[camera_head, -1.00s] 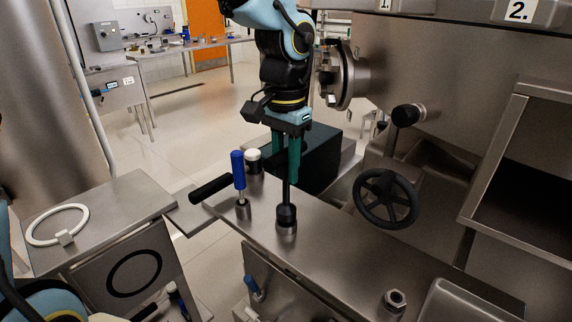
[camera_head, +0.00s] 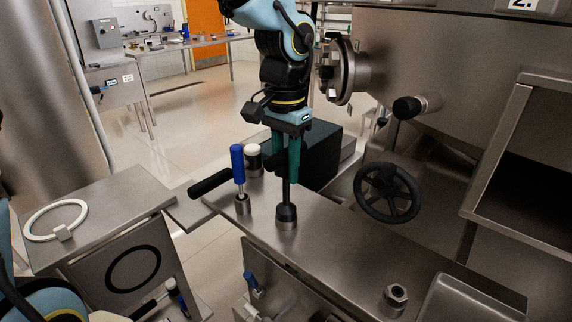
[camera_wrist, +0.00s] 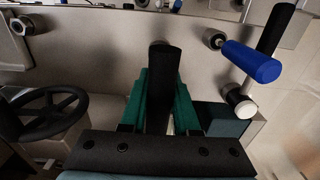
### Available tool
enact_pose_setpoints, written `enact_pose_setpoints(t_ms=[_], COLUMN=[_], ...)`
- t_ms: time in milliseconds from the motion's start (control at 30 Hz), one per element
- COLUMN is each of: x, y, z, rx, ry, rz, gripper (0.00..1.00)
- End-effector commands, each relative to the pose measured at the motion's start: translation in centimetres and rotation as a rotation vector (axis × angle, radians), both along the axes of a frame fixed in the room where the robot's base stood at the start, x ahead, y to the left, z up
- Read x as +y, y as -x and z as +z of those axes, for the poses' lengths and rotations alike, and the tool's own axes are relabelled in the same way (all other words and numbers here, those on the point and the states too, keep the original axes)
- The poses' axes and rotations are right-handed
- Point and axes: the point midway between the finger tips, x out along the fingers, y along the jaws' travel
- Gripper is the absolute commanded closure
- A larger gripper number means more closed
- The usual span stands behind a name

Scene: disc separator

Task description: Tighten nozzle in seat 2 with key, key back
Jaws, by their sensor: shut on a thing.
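My gripper (camera_head: 286,172) points down over the steel bench, its green fingers closed around the upright black key. The key (camera_head: 286,212) has a thin shaft and a wider black lower end, which stands on or in a short metal collar (camera_head: 286,224); I cannot tell how deep it sits. In the wrist view the key's dark handle (camera_wrist: 162,82) lies between the green fingers. A hex metal fitting (camera_head: 395,296), perhaps a nozzle, stands apart at the bench's right; it also shows in the wrist view (camera_wrist: 20,27). No seat number is readable on the bench.
A blue-handled tool (camera_head: 238,165) stands in a holder left of the key, near a white-capped cylinder (camera_head: 253,158) and a black bar handle (camera_head: 210,184). A black handwheel (camera_head: 388,193) is to the right. The bench (camera_head: 335,253) between key and fitting is clear.

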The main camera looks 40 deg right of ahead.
Motion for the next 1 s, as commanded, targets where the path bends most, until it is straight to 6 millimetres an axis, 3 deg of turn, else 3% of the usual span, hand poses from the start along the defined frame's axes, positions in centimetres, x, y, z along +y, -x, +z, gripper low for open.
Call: enact_pose_setpoints(t_ms=[567, 967, 1000], x=[0.0, -0.1, -0.1], y=[0.0, 0.0, 0.0], z=[-0.5, -2.2, -1.9], rx=[-0.001, -0.001, -0.001], ry=[0.001, 0.001, 0.002], rz=[0.000, 0.000, 0.000], gripper=[1.00, 1.00, 0.67])
